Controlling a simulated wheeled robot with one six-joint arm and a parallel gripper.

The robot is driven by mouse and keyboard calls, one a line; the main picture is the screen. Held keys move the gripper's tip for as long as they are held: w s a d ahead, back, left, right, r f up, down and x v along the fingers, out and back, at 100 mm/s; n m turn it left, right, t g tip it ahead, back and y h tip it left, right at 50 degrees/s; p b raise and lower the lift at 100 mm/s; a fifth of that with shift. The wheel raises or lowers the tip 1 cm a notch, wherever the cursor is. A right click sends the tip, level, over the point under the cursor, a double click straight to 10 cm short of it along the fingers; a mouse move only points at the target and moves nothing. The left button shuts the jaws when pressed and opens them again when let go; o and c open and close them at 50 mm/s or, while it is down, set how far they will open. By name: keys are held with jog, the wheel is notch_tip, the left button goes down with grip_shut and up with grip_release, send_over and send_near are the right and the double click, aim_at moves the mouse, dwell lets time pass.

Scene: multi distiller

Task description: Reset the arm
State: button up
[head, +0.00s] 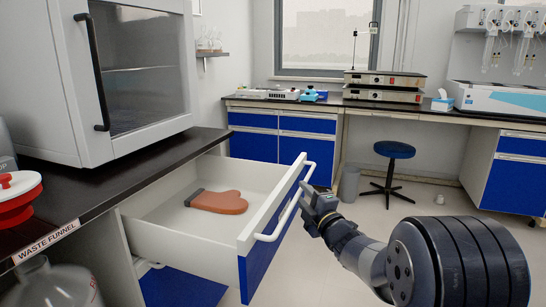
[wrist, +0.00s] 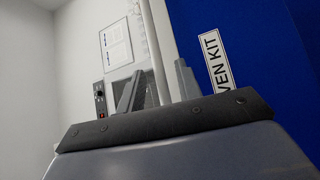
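My gripper (head: 312,197) is in the head view, just right of the open drawer's front. In the wrist view its two dark fingers (wrist: 158,88) stand apart, so it is open. The white bar handle (wrist: 154,40) of the drawer runs between the fingers, with a narrow gap visible on each side. The same handle (head: 285,205) shows in the head view at the drawer's blue front. My arm reaches in from the lower right. Whether the fingers touch the handle cannot be told.
The drawer (head: 175,233) is pulled out and holds a reddish-brown oven mitt (head: 218,202). A glass-doored cabinet (head: 140,65) stands on the black counter (head: 90,190) at left. A blue stool (head: 394,150) and a grey bin (head: 349,184) stand behind.

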jog(key=shift+x, duration=1.2)
jog(key=shift+a, duration=0.2)
